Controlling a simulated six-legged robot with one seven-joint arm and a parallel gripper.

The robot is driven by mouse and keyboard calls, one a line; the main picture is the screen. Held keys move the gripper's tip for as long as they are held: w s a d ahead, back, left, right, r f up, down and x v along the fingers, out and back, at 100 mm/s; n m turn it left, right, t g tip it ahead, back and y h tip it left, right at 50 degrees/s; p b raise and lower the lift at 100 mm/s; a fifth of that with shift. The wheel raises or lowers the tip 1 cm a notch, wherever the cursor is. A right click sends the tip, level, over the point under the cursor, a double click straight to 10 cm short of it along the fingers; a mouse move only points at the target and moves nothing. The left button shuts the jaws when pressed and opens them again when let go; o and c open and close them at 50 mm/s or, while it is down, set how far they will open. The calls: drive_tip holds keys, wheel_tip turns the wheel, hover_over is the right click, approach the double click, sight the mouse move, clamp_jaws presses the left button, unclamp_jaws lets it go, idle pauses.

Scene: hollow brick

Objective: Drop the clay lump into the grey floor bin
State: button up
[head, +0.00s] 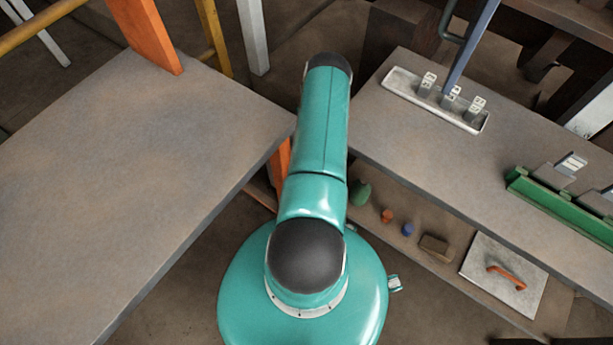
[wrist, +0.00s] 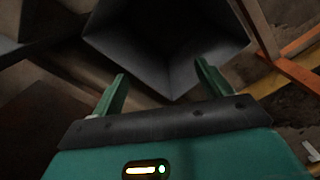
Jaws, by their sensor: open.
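In the wrist view, my gripper (wrist: 161,69) has its two green fingers spread apart with nothing between them. Just beyond the fingertips is a dark grey, open box-like bin (wrist: 118,42), which looks like the grey floor bin. I see into its shaded interior, and no lump can be made out there. I cannot pick out the clay lump for sure in either view. In the head view my gripper is hidden beyond my arm, and the bin does not show.
A bare table (head: 150,170) is at left. At right, a bench (head: 420,140) carries a pale tray (head: 400,83) and a green rack (head: 555,205). Its low shelf holds a green object (head: 361,193), small orange and blue pieces, a brown block (head: 435,247) and a handled board (head: 490,292).

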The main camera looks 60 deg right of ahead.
wheel_tip(320, 180, up, 6)
drive_tip(key=shift+f, duration=0.25)
idle(0.5)
